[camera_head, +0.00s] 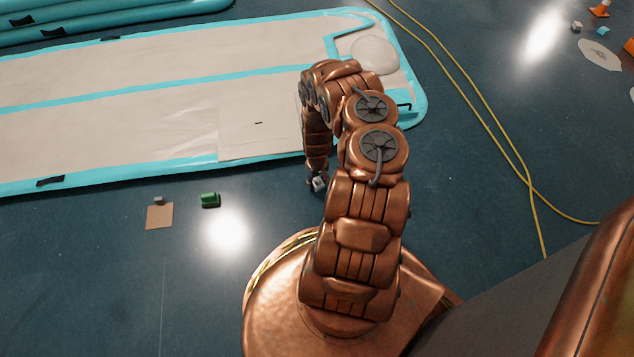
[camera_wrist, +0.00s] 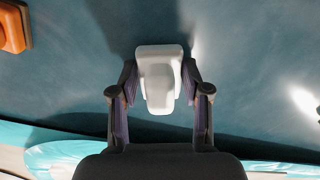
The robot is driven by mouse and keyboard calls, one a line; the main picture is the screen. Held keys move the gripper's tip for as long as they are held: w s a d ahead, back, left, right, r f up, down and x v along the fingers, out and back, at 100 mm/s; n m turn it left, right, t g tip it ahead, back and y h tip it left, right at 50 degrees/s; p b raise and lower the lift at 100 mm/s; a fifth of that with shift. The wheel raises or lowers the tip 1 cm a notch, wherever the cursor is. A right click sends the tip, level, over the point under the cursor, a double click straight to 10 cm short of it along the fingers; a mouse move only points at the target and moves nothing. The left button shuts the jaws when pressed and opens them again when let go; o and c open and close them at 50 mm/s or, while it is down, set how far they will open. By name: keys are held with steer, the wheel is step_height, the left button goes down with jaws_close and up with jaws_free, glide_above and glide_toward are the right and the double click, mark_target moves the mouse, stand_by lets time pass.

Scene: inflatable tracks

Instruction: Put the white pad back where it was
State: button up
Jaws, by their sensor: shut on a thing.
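My gripper (camera_wrist: 160,88) is shut on the white pad (camera_wrist: 160,78), a small white block with rounded corners. One finger presses each side of it in the wrist view. In the head view my gripper (camera_head: 318,180) hangs low over the dark blue floor, just off the near edge of the inflatable track (camera_head: 110,120). A bit of the pad shows there beside the fingertips; the arm hides much of that area. I cannot tell whether the pad touches the floor.
A brown square (camera_head: 160,217) with a small grey piece at its top edge and a green block (camera_head: 210,200) lie on the floor at left. An orange object (camera_wrist: 12,28) shows in the wrist view. Yellow cables (camera_head: 485,120) cross the floor at right.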

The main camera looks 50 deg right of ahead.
steer(key=shift+f, duration=0.2)
steer(key=o, duration=1)
steer(key=shift+r, duration=0.1)
